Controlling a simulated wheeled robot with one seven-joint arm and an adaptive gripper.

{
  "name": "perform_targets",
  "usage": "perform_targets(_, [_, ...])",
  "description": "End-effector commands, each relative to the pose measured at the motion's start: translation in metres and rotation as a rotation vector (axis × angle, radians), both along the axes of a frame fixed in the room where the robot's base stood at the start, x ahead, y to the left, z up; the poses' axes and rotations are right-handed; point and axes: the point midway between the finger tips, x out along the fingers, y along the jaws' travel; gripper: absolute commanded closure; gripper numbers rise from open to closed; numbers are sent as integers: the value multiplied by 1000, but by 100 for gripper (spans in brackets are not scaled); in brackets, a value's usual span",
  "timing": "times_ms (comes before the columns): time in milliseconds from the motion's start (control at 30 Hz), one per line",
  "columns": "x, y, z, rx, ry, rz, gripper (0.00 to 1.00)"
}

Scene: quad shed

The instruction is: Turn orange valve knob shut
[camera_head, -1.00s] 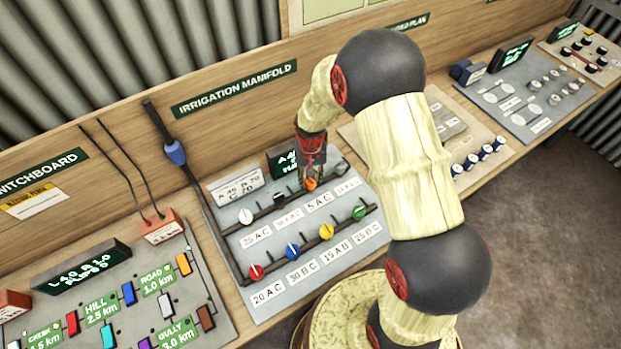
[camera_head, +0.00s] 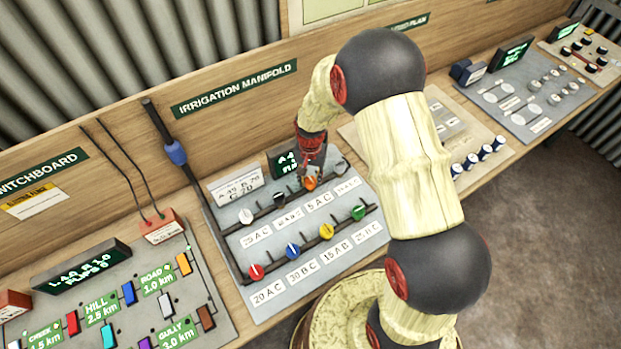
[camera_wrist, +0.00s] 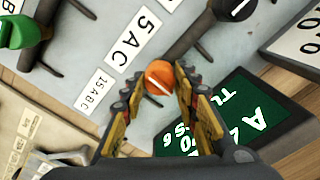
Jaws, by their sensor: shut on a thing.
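The orange valve knob (camera_head: 311,183) sits on the upper pipe of the irrigation manifold, above the label "5 AC". In the wrist view the orange knob (camera_wrist: 159,77) lies between the fingertips, with a white stripe running slantwise across its top. My gripper (camera_wrist: 157,84) is shut on the knob, a finger on either side. In the head view my gripper (camera_head: 313,172) comes down on the knob from above and hides part of it and of the small display behind.
On the same panel stand a white knob (camera_head: 245,216), a black knob (camera_head: 280,199), a grey knob (camera_head: 341,166), and red, blue, yellow and green knobs (camera_head: 359,212) on the lower pipe. A dark display (camera_head: 283,163) stands close behind my gripper.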

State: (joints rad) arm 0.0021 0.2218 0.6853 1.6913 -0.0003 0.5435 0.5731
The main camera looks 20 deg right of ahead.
Motion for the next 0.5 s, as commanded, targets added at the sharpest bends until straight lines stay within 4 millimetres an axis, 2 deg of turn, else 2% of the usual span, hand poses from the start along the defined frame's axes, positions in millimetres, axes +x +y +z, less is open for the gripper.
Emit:
perform_targets(67, [0, 0, 0, 1, -1, -1, 95])
perform_targets(100, [0, 0, 0, 1, -1, -1, 68])
perform_targets(400, [0, 0, 0, 0, 0, 0, 51])
perform_targets(500, [0, 0, 0, 0, 0, 0, 51])
